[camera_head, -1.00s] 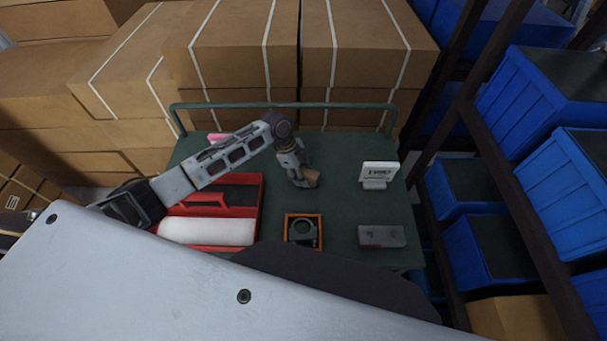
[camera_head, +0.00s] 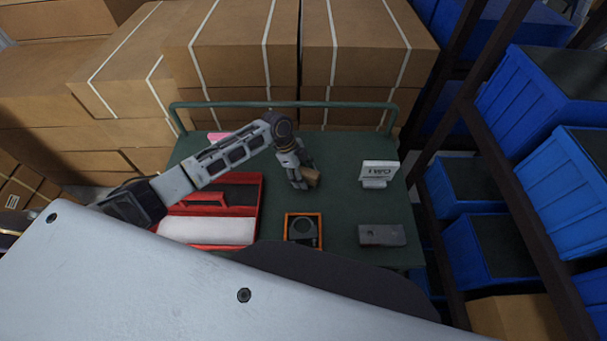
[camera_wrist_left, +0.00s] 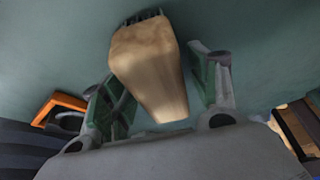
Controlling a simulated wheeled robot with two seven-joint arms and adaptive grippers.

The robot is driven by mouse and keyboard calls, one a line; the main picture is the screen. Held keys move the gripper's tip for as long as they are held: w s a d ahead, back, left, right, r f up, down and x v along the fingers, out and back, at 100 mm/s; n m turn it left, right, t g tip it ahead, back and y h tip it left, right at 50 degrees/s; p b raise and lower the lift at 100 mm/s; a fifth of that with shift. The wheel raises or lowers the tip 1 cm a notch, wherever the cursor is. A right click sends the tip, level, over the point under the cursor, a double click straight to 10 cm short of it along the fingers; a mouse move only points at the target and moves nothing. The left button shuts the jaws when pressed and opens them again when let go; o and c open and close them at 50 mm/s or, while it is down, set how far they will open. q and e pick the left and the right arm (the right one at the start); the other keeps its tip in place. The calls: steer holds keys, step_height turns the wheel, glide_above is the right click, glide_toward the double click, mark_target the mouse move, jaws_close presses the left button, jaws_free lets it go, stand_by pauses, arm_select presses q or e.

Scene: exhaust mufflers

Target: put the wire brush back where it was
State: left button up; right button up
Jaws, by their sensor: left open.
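The wire brush shows in the left wrist view as a tapered wooden block (camera_wrist_left: 148,65) with dark bristles at its far end. In the head view its wood (camera_head: 313,178) shows at the fingertips of my left gripper (camera_head: 301,181), over the middle of the green table. In the wrist view the fingers of the left gripper (camera_wrist_left: 162,90) stand apart on either side of the brush. A gap shows on the right side; contact on the left side is unclear. I cannot tell whether the brush rests on the table. My right gripper is not in view.
On the green table (camera_head: 345,215) are a red tray (camera_head: 261,190) with a white panel, an orange box (camera_head: 319,218) holding a ring clamp, a grey block (camera_head: 383,235) and a white sign (camera_head: 379,170). A rail (camera_head: 350,105) and cartons stand behind; blue bins are right.

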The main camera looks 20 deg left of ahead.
arm_select(q)
steer(key=b+v, duration=0.1)
steer(key=v, duration=0.9)
steer(key=shift+w+a+r, duration=0.1)
steer(key=shift+r, duration=0.25)
steer(key=shift+a+r, duration=0.2)
steer(key=shift+r, duration=0.5)
